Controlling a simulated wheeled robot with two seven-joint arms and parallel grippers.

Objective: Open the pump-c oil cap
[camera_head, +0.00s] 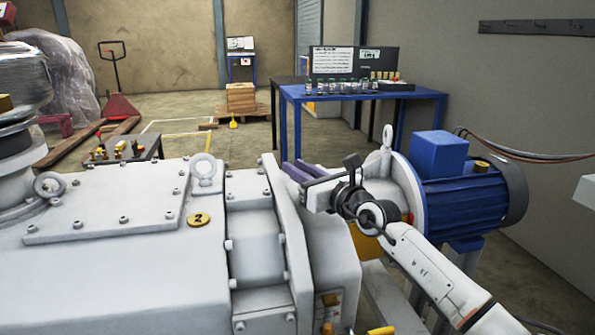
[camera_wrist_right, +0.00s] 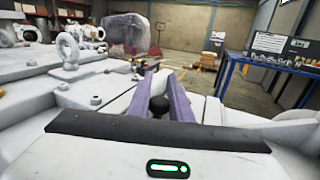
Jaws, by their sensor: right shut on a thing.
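The large grey pump (camera_head: 110,250) fills the left and lower part of the head view. A round brass cap marked 2 (camera_head: 199,219) sits on its top. My right gripper (camera_head: 294,172) reaches from the right over the pump's end housing, its purple fingers pointing left and away. In the right wrist view the purple fingers (camera_wrist_right: 161,88) are shut on a round black knob (camera_wrist_right: 159,105). I cannot tell for sure whether this knob is the oil cap. In the head view the knob is hidden. My left gripper is not in view.
A blue motor (camera_head: 460,195) with a lifting eye stands right of the gripper. A lifting eye (camera_head: 203,175) rises from the pump top. A blue table (camera_head: 355,93) with a board and small items stands behind. Open floor (camera_head: 240,143) lies beyond the pump.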

